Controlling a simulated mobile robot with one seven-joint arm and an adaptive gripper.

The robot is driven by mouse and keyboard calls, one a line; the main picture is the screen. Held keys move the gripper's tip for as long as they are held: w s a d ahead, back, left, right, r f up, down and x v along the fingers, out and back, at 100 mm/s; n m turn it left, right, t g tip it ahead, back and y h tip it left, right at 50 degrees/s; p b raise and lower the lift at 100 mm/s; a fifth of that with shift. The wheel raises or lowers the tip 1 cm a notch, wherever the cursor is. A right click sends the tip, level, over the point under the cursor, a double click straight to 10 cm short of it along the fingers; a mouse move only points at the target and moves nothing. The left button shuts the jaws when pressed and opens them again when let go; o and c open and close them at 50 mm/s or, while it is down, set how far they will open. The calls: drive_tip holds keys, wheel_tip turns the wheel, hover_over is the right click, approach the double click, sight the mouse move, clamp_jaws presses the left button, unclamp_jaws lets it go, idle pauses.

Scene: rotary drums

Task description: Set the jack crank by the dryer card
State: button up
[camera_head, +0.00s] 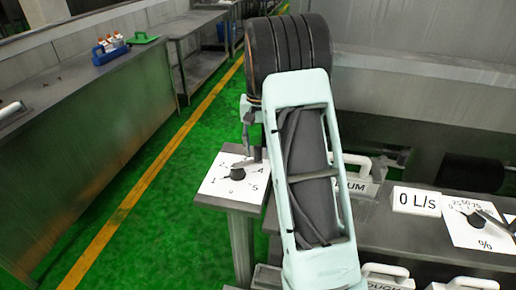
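My gripper (254,153) points down just above this plate, close to the dark pointer. My arm partly hides it, and I cannot tell whether its fingers are open or touch the pointer. No card readable as a dryer card shows.
A percent dial (480,222) with a dark pointer lies at the right. Light handled blocks (385,276) with partly hidden lettering stand at the front. The green floor (165,205) between is clear.

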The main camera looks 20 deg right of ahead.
clamp_jaws()
drive_tip(key=shift+s+r, duration=0.1)
idle(0.4)
